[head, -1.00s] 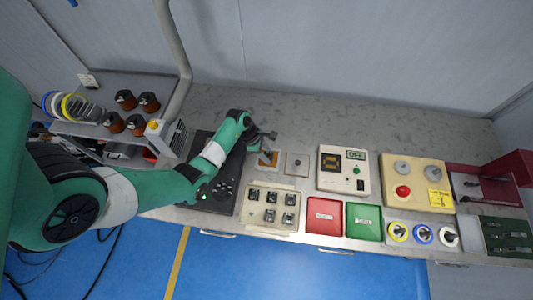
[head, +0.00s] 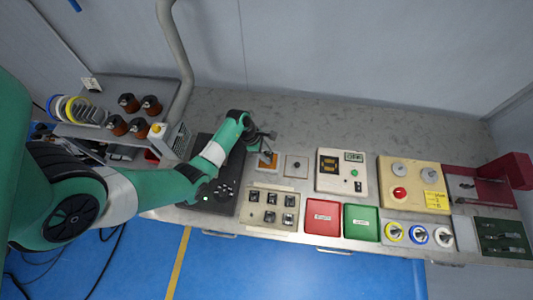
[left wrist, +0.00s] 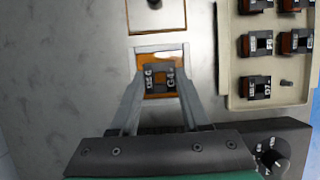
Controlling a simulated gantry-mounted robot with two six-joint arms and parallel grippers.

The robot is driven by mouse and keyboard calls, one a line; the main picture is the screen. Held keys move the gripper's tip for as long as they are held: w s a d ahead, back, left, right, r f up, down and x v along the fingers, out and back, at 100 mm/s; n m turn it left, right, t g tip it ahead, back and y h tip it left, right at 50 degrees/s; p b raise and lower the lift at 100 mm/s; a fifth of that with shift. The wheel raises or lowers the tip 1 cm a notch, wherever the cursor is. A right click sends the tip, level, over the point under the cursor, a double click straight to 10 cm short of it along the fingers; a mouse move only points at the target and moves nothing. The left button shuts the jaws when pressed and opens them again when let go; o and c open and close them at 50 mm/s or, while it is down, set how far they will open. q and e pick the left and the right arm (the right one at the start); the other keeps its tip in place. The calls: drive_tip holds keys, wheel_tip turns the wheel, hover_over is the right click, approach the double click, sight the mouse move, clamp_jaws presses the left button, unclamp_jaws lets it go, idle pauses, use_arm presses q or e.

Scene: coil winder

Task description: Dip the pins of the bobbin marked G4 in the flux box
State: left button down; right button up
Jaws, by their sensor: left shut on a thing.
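The bobbin marked G4 (left wrist: 159,79) is a small dark block with white lettering. In the left wrist view it sits between the fingertips of my left gripper (left wrist: 158,84), which is shut on it. The flux box (left wrist: 144,55) is a pale, shallow box with orange-amber contents, directly under the bobbin. It also shows in the head view (head: 261,168), below my left gripper (head: 268,148). The bobbin's pins are hidden beneath it, so I cannot tell how deep they reach. My right gripper is not in view.
A tray (head: 248,212) with several other bobbins stands in front of the flux box. A square plate with a dark knob (head: 296,166) is just to its right. Red (head: 323,217) and green (head: 361,222) bins and a control box (head: 341,180) stand farther right.

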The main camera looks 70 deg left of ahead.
use_arm(q)
drive_tip(key=shift+r+p, duration=1.6)
drive_tip(key=shift+r, duration=0.2)
drive_tip(key=shift+f, duration=0.1)
